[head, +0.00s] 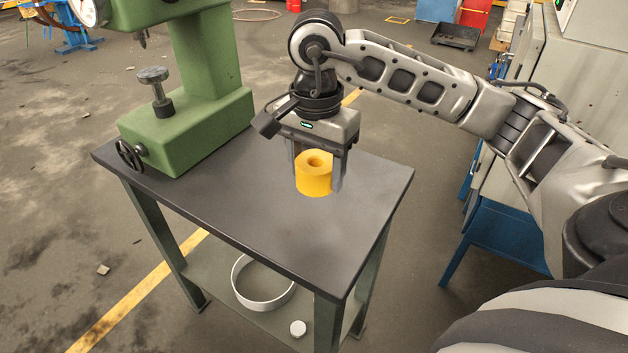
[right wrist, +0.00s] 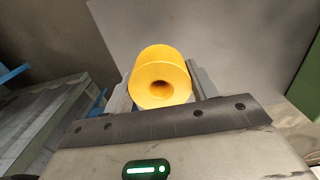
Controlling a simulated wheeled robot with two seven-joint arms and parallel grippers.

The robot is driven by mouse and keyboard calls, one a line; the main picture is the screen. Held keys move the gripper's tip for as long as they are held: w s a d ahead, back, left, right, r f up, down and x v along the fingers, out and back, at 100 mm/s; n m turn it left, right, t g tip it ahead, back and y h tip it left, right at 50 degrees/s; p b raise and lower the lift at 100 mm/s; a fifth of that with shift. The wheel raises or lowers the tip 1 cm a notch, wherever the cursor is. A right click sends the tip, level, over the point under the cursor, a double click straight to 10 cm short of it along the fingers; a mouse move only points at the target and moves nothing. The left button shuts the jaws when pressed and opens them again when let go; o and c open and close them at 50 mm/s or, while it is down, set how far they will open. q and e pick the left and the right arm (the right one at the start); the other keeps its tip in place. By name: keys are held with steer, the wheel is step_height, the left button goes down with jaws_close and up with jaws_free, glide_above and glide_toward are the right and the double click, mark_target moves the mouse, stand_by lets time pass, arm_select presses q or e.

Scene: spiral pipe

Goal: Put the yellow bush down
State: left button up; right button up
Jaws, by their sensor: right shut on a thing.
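The yellow bush (head: 314,181) is a short cylinder with a round hole in its top. My right gripper (head: 318,178) points down and is shut on it, one finger on each side. The bush is upright, over the right part of the dark table top (head: 250,215). I cannot tell whether its bottom touches the table. In the right wrist view the bush (right wrist: 160,75) sits between the two fingers (right wrist: 158,85), its hole facing the camera. My left gripper is not in view.
A green press (head: 190,120) with a handwheel (head: 131,155) stands on the table's left part. The table's front is clear. A white ring (head: 262,303) and a small white disc (head: 298,329) lie on the lower shelf. A grey cabinet (head: 585,75) stands at the right.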

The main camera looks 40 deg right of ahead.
steer(key=w+d+f, duration=0.1)
steer(key=w+f, duration=0.1)
steer(key=w+d+f, duration=0.2)
steer(key=w+d+f+p, duration=0.1)
steer(key=w+f, duration=0.1)
steer(key=f, duration=0.1)
steer(key=shift+w+d, duration=0.15)
steer(key=shift+d, duration=0.1)
steer(key=shift+f+p, duration=0.4)
steer(key=shift+f, duration=1.15)
steer(key=shift+f, duration=0.2)
steer(key=o, duration=1.4)
steer(key=shift+o, duration=0.2)
